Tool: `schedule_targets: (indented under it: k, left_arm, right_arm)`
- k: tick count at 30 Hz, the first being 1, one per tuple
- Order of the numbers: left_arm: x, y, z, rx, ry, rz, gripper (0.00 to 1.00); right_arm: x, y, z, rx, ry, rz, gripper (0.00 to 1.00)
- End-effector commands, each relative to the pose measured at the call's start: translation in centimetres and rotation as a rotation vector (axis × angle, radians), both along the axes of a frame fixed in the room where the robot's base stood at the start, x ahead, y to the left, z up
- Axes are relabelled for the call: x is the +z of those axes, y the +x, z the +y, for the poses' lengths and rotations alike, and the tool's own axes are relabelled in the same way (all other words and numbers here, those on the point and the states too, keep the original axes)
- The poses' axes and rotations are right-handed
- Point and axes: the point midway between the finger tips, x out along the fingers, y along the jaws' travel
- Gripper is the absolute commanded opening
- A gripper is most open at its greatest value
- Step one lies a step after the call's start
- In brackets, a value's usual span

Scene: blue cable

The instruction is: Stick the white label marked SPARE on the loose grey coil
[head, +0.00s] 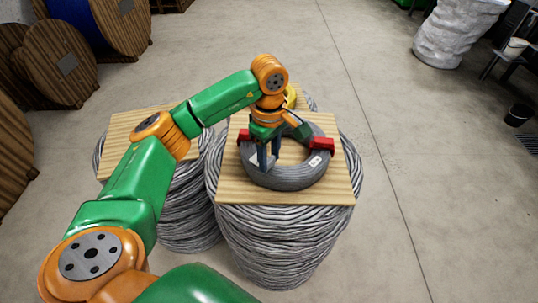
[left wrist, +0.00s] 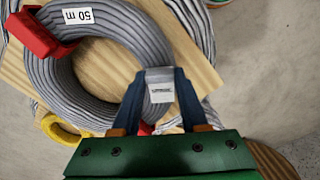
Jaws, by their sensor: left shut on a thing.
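The loose grey coil (head: 290,178) lies flat on a square wooden board (head: 232,192). It carries two red clips (head: 322,143) and a white "50 m" tag (left wrist: 78,15). My left gripper (head: 263,163) points down over the coil's left side. In the left wrist view its dark fingers (left wrist: 160,78) are closed on a small white label (left wrist: 161,93). The label's dark print is too small to read. The label lies over the coil's grey windings; I cannot tell whether it touches them. My right gripper is not in view.
The board rests on a large stack of grey cable (head: 275,245). A second board (head: 118,130) on another stack is at left. A yellow coil (head: 290,97) sits behind my wrist. Wooden drums (head: 60,60) stand at the far left.

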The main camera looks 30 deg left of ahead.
Motion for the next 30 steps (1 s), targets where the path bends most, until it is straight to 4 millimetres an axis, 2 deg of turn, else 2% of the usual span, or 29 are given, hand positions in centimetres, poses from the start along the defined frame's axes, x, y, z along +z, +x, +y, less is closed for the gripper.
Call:
schedule_targets:
  k: [5, 30]
  left_arm:
    - [-0.57, -0.1, 0.01, 0.0, 0.0, -0.001, 0.0]
    - [-0.94, -0.13, 0.0, 0.0, 0.0, -0.001, 0.0]
  right_arm:
    - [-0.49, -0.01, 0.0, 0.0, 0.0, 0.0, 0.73]
    - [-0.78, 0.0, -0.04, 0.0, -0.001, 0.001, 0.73]
